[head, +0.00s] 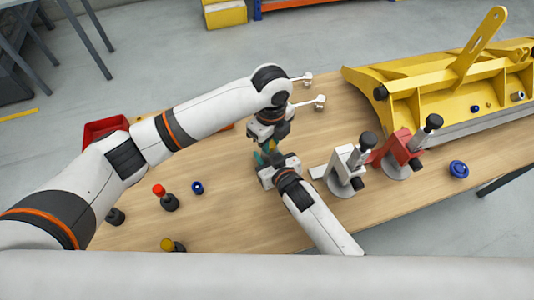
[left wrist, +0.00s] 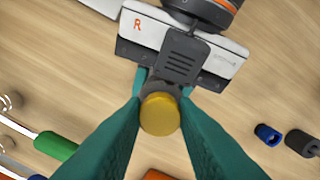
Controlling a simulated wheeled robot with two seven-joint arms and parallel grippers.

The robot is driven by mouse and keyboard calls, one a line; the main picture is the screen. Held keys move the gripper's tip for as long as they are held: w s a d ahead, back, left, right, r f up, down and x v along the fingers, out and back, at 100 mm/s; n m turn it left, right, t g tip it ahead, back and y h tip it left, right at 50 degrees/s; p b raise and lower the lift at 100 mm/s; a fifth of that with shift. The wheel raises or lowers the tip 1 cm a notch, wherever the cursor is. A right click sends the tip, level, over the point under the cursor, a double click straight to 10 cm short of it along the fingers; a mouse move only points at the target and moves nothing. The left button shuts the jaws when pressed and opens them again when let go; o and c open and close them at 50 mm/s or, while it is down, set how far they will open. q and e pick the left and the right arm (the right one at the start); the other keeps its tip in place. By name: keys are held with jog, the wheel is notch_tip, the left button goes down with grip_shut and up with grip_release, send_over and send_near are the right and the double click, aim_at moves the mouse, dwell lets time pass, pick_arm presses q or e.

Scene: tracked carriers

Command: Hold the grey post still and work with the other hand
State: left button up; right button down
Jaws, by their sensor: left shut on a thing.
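The grey post shows in the left wrist view as a dark grey piece with a round yellow top (left wrist: 160,114), seen from above. My left gripper (left wrist: 160,110) has its teal fingers on both sides of it and is shut on it. My right gripper (left wrist: 163,84), marked R, comes from the far side with teal fingertips beside the grey part; I cannot tell whether they press on it. In the head view my left gripper (head: 265,156) and right gripper (head: 262,166) meet at the table's middle, and they hide the post there.
White (head: 345,170) and red (head: 397,152) fixtures with dark knobs stand right of the grippers. A large yellow frame (head: 455,85) lies behind them. Red-topped (head: 166,196) and yellow-topped (head: 172,245) pieces, a blue ring (head: 197,187) and a red bin (head: 104,127) are left. The front middle is clear.

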pick_arm(q)
jog(key=shift+w, duration=0.15)
jog(key=shift+r+m, duration=0.1)
jog(key=shift+m, duration=0.9)
jog(key=m, duration=0.5)
jog(key=shift+a, duration=0.1)
jog(key=m, duration=0.2)
jog(key=shift+m, duration=0.4)
pick_arm(e)
jog(key=shift+s, duration=0.1)
pick_arm(q)
jog(key=m, duration=0.4)
jog(key=shift+m, duration=0.4)
jog(key=o, duration=0.4)
jog(key=shift+m, duration=0.7)
jog(key=o, duration=0.5)
